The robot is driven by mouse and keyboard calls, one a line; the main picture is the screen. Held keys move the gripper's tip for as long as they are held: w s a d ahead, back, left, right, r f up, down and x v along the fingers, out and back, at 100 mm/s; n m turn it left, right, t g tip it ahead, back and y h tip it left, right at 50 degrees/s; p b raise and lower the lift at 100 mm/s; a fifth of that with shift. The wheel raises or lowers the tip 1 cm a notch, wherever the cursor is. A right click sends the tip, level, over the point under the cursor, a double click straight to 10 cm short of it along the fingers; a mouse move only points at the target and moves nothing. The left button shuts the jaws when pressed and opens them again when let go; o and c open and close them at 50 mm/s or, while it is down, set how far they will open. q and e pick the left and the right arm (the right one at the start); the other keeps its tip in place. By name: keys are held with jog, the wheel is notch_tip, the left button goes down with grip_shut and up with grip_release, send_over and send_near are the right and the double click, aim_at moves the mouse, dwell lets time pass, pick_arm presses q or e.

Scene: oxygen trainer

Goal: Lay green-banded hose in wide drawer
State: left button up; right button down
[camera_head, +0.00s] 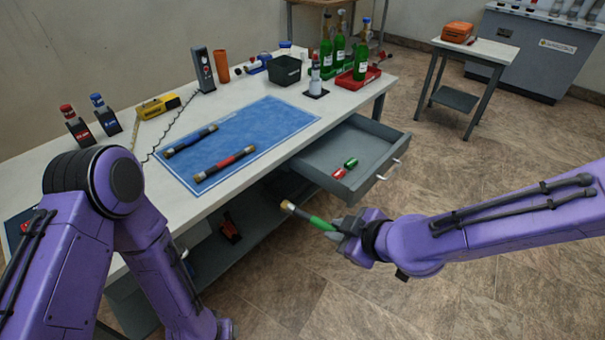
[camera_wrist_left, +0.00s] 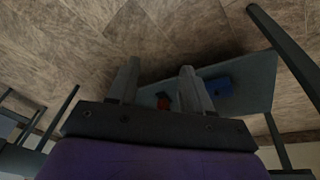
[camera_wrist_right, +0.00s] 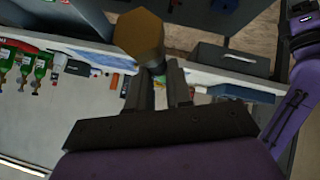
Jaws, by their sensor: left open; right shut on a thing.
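The green-banded hose (camera_head: 319,222) has a brass end fitting and is held in the air in front of the bench. My right gripper (camera_head: 344,228) is shut on it near the green band; in the right wrist view a brass hex fitting (camera_wrist_right: 138,36) shows at the fingers. The wide drawer (camera_head: 325,150) is pulled open, behind and above the hose in the head view. A red piece (camera_head: 338,174) and a green piece (camera_head: 351,163) lie in it. My left gripper (camera_wrist_left: 160,68) is open and empty; the head view does not show its fingers.
A blue mat (camera_head: 255,125) on the bench bears a blue-banded hose (camera_head: 190,141) and a red-banded hose (camera_head: 224,163). Green bottles (camera_head: 362,62) stand in a red tray at the far end. The drawer handle (camera_head: 389,169) sticks out. Much of the drawer floor is bare.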

jog(key=shift+w, duration=0.1)
pick_arm(q)
jog(key=w+d+r+m+g+h, duration=0.2)
jog(key=w+d+r+m+h, duration=0.2)
jog(key=w+d+r+m, duration=0.9)
jog(key=w+r+m+y, duration=0.1)
jog(key=w+r+m, duration=0.3)
jog(key=r, duration=0.5)
jog(key=w+r+m, duration=0.3)
jog(key=r, duration=0.5)
notch_tip(320, 180, up, 4)
jog(key=d+m+g, duration=0.1)
jog(key=m, duration=0.2)
jog(key=m+g, duration=0.1)
jog(key=m, duration=0.3)
send_near(324, 226)
jog(key=w+a+r, duration=0.2)
jog(key=w+a, duration=0.1)
pick_arm(e)
jog(key=shift+d, duration=0.1)
pick_arm(q)
jog(key=shift+h, duration=0.4)
jog(key=x, duration=1.1)
jog(key=shift+s+d+f, duration=0.15)
jog(key=shift+s+d, duration=0.05)
jog(key=shift+d, duration=0.1)
